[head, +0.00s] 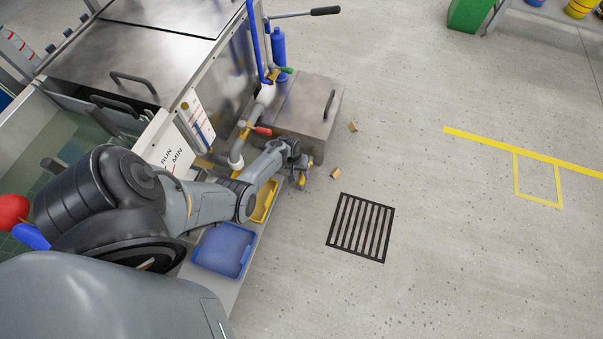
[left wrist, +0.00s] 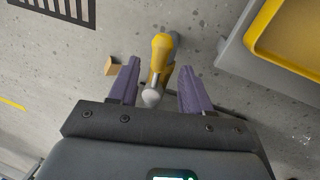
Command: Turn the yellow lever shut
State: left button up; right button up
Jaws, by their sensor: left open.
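The yellow lever (left wrist: 162,48) shows in the left wrist view, with a rounded yellow handle and a pale metal rounded end (left wrist: 151,96) near the gripper body. My left gripper (left wrist: 159,66) is open, with one purple finger on each side of the lever. Gaps show between the lever and both fingers, so it is not clamped. In the head view my left gripper (head: 303,172) is beside the pipework, past the yellow tray's far end. The lever is too small and covered to make out clearly there. My right gripper is not in view.
A yellow tray (head: 272,187) and a blue tray (head: 223,272) sit beside my arm. A red-handled valve (head: 262,130) and a steel box (head: 300,105) are close behind. Small wooden blocks (head: 335,173) and a floor grate (head: 361,227) lie right; the floor beyond is mostly clear.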

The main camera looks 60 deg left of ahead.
aim_at(302, 177)
pick_arm(q)
jog(key=shift+w+d+f+b, duration=0.1)
jog(key=shift+w+f+b, duration=0.05)
jog(key=shift+f+b, duration=0.65)
jog(key=shift+w+d+f+b, duration=0.15)
jog(key=shift+f+b, duration=0.3)
jog(key=shift+f, duration=0.6)
grip_shut()
